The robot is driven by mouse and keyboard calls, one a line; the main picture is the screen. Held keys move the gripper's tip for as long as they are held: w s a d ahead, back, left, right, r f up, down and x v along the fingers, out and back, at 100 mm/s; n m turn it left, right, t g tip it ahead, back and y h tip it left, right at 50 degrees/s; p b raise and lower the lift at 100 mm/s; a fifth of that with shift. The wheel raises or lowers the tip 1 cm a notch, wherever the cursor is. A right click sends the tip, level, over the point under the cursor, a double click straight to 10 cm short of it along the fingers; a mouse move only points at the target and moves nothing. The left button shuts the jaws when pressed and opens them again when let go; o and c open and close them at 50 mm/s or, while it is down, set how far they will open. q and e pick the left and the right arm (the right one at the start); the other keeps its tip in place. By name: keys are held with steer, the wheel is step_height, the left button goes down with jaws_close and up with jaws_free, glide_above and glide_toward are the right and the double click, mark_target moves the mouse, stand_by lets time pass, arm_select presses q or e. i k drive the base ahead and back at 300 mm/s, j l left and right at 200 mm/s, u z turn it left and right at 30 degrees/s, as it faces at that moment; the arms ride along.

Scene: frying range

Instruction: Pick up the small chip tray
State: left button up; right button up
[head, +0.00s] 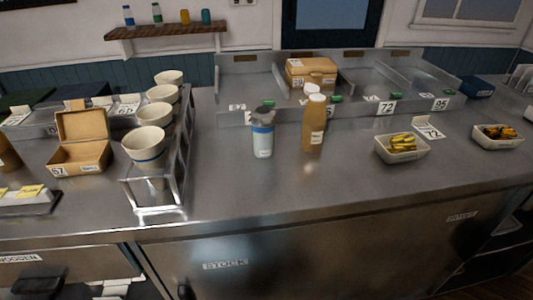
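A small pale tray (402,155) of yellow chips sits on the steel counter right of centre. A second pale tray (497,142) with darker brown and orange pieces sits further right. Both trays rest flat and apart from other things. I cannot tell by name which is the small chip tray, though the first one's contents look like chips. Neither of my grippers shows in the head view.
A bottle with a blue band (262,138) and a brown bottle (314,125) stand left of the chips. A wire rack (185,170) holds several cups. An open box (82,158) sits further left. A divided steel station (240,98) lines the back. The front middle counter is clear.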

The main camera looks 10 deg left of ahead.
mark_target(495, 137)
steer(key=z, duration=1.25)
